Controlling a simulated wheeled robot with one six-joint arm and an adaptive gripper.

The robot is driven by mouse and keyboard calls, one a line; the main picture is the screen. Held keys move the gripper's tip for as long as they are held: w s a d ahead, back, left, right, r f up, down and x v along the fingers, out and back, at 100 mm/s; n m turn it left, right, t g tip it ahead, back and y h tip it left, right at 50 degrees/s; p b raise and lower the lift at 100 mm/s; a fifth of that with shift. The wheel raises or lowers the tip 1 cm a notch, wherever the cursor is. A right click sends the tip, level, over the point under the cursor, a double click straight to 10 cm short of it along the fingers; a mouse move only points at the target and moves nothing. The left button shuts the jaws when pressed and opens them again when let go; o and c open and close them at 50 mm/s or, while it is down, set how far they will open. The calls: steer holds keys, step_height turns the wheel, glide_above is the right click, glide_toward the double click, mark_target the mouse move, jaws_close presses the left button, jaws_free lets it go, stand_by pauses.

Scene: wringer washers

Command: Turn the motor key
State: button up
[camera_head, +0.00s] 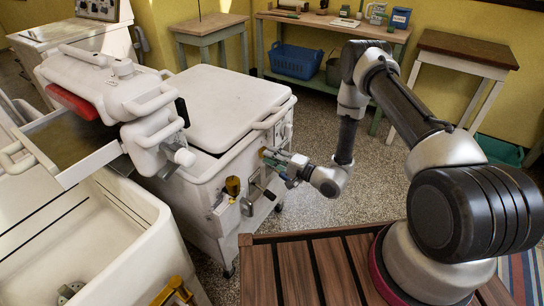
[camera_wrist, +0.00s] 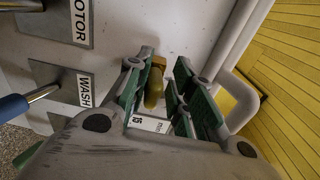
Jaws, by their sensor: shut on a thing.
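The white washer (camera_head: 222,97) stands left of centre in the head view, with control plates and levers on its side. My gripper (camera_head: 283,163) is at that side, near the top corner. In the wrist view my gripper (camera_wrist: 165,100) has its green-padded fingers around a small olive-yellow knob (camera_wrist: 154,88), shut on it. The knob seems to touch the left pad; its contact with the right pad is unclear. A white label, partly hidden, lies beneath it. The plate marked MOTOR (camera_wrist: 80,22) is at the upper left, apart from the fingers.
A WASH plate (camera_wrist: 62,82) with a blue-handled lever (camera_wrist: 14,106) sits left of my gripper. A brass-coloured fitting (camera_head: 233,186) and a metal lever plate (camera_head: 262,186) are beside it on the washer. A slatted wooden surface (camera_head: 310,272) lies in front; the speckled floor behind is clear.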

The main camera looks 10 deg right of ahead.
steer(key=shift+w+d+r+n+t, duration=0.2)
steer(key=shift+w+r, duration=0.05)
steer(key=shift+w, duration=0.15)
steer(key=shift+w+d+r+n+t, duration=0.2)
steer(key=shift+w, duration=0.2)
steer(key=o, duration=0.9)
steer(key=shift+o, duration=0.8)
steer(key=shift+f, duration=0.1)
steer(key=shift+o, duration=0.4)
steer(key=shift+s, duration=0.1)
steer(key=o, duration=0.6)
steer(key=shift+s+f, duration=0.1)
steer(key=shift+c, duration=0.2)
steer(key=shift+a, duration=0.1)
steer(key=shift+s, duration=0.1)
